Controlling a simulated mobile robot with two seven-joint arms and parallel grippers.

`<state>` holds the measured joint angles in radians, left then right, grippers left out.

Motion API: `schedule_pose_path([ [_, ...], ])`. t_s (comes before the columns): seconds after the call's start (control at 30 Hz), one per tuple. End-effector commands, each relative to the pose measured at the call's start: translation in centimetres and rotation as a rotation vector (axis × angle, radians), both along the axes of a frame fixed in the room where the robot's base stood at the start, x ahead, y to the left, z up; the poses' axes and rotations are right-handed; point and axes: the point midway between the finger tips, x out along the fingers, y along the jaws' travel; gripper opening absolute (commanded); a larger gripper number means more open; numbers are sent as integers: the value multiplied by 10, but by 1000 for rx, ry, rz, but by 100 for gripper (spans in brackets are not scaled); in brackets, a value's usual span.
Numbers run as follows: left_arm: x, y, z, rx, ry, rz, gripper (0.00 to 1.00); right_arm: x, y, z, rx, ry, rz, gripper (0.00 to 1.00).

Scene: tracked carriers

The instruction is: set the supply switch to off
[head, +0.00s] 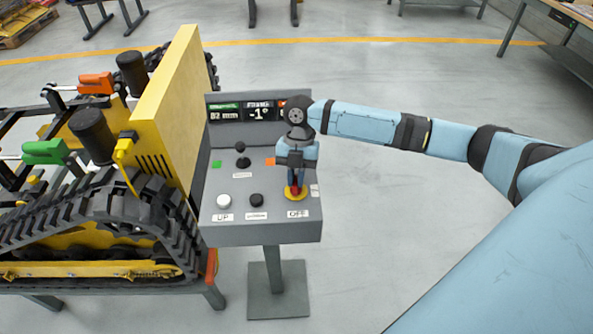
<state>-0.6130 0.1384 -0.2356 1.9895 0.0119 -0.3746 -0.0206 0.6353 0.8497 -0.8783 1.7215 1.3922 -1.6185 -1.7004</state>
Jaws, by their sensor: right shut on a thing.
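The supply switch (295,194) is a red knob on a yellow round base at the right of the grey control panel, above a label reading OFF. My right gripper (296,182) points down over it and is shut on the red knob. The gripper and wrist hide most of the knob, so its exact angle cannot be told. My left gripper is not in view.
The console (262,232) stands on a grey post. It carries a white button (224,201), a black knob (256,200), a small black joystick (242,160) and displays. A yellow tracked carrier (90,230) stands close on the left. Floor to the right is clear.

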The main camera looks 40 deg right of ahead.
Motion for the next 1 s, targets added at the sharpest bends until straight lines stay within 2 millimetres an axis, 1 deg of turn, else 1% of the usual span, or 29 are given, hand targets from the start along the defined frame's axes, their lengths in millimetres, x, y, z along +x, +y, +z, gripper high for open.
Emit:
schedule_pose_path([
  [0.2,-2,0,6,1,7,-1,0,0,1,0,1,2,128,0],
  [0.4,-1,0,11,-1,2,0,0,0,1,0,1,2,195,0],
  [0.63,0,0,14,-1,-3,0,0,0,1,-1,1,1,221,0],
  [0.97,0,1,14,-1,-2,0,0,0,1,-1,0,0,222,0],
  [1.0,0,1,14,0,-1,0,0,0,1,-1,0,0,222,20],
])
